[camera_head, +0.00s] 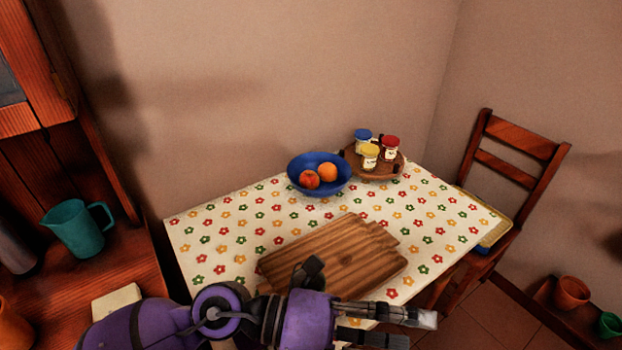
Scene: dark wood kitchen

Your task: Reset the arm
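My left arm, purple and dark grey, comes in from the lower left and reaches across the front of the table. My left gripper (420,331) is at the bottom of the view, pointing right, in front of the wooden cutting board (345,255). Its two fingers are apart with nothing seen between them; the lower finger is partly cut by the frame edge. The arm hides the board's front-left edge. My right gripper is not in view.
The table (205,240) has a flowered cloth. A blue bowl (302,184) with fruit and a round wooden tray (392,168) with jars stand at its back. A chair (512,180) is at right. A teal pitcher (78,228) stands on the left cabinet. The cloth's left part is clear.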

